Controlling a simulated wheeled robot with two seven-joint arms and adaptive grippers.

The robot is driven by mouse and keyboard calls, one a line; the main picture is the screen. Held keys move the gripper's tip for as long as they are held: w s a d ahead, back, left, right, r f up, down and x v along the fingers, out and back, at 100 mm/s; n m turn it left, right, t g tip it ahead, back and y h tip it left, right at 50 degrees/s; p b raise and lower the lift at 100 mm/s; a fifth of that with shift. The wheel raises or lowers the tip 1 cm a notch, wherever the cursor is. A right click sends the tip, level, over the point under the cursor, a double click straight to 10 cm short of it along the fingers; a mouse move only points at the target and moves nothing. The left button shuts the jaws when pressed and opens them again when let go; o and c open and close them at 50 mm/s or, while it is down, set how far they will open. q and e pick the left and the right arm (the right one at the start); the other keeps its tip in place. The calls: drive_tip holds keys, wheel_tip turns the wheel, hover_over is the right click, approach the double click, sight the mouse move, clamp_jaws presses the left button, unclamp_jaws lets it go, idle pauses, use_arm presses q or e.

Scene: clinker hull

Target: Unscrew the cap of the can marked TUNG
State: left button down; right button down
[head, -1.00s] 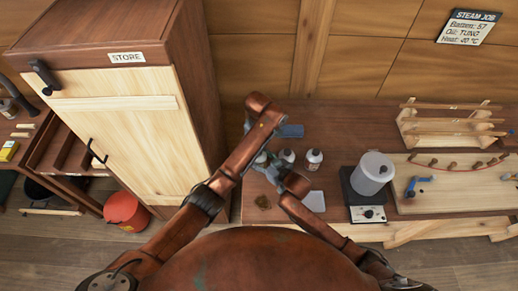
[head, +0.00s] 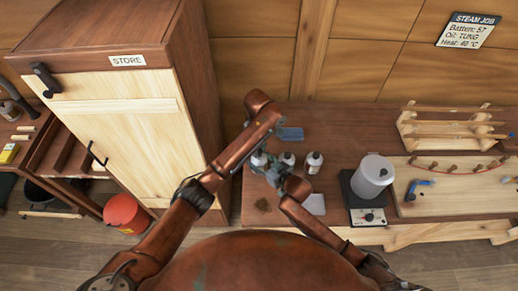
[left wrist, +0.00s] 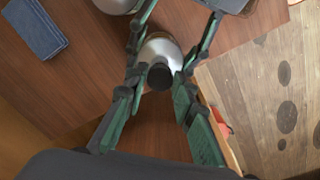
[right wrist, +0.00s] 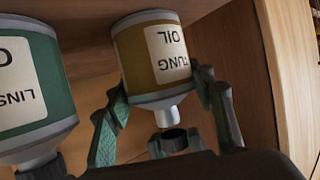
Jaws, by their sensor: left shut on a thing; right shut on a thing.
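The TUNG can (right wrist: 152,65), ochre with a pale label, appears upside down in the right wrist view. My right gripper (right wrist: 162,85) is shut on it, a finger on each side. A bare pale neck shows at its top. The dark cap (right wrist: 175,140) sits just off the neck, with a narrow gap. In the left wrist view the cap (left wrist: 160,76) is between the fingertips of my left gripper (left wrist: 159,80), which is shut on it above the can. In the head view my left gripper (head: 257,152) partly hides the can.
A green can marked LINS (right wrist: 30,85) stands close beside the TUNG can. A hot plate with a pale pot (head: 373,175) stands to the right. A tall STORE cabinet (head: 125,130) is at left.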

sight(259, 151)
use_arm(q)
drive_tip(key=shift+r, duration=2)
use_arm(e)
drive_tip(key=c, duration=0.8)
unclamp_jaws()
